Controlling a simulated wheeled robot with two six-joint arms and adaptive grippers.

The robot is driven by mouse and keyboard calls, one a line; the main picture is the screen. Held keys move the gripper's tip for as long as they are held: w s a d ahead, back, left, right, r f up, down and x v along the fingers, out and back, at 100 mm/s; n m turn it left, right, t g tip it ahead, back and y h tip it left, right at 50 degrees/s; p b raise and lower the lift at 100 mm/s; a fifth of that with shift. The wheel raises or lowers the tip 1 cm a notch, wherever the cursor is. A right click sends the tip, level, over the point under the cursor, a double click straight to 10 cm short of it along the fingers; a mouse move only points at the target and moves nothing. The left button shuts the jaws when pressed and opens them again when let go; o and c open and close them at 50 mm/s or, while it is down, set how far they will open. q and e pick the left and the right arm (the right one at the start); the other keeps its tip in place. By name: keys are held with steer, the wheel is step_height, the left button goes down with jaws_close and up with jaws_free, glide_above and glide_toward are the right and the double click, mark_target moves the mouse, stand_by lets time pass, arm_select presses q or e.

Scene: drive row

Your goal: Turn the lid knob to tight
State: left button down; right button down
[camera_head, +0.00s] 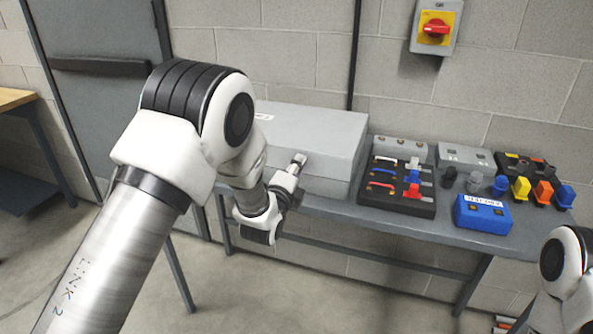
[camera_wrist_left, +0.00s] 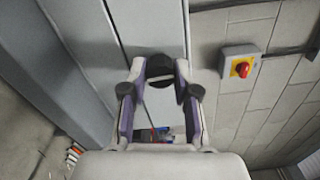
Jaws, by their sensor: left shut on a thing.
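A large grey box (camera_head: 318,130) with a lid stands on the grey bench in the head view. Its front face looks toward me. My left gripper (camera_head: 297,163) is at the box's front, near the lid seam. In the left wrist view my left gripper (camera_wrist_left: 159,84) has its two fingers on either side of a dark round knob (camera_wrist_left: 159,68) and is shut on it. The fingers hide the knob in the head view, and I cannot read its turn position. My right arm shows at the lower right, but its gripper is not in view.
Right of the box, a black tray (camera_head: 398,207) holds coloured handles. A blue box (camera_head: 483,214) and several coloured plugs (camera_head: 543,192) stand further right on the bench (camera_head: 335,208). A red and yellow switch (camera_head: 436,28) is on the wall.

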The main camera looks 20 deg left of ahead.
stand_by(0.3)
arm_select(q)
steer(key=c, duration=0.9)
jaws_free()
steer(key=shift+o, duration=0.2)
steer(key=s, duration=1.2)
steer(key=shift+a, duration=0.15)
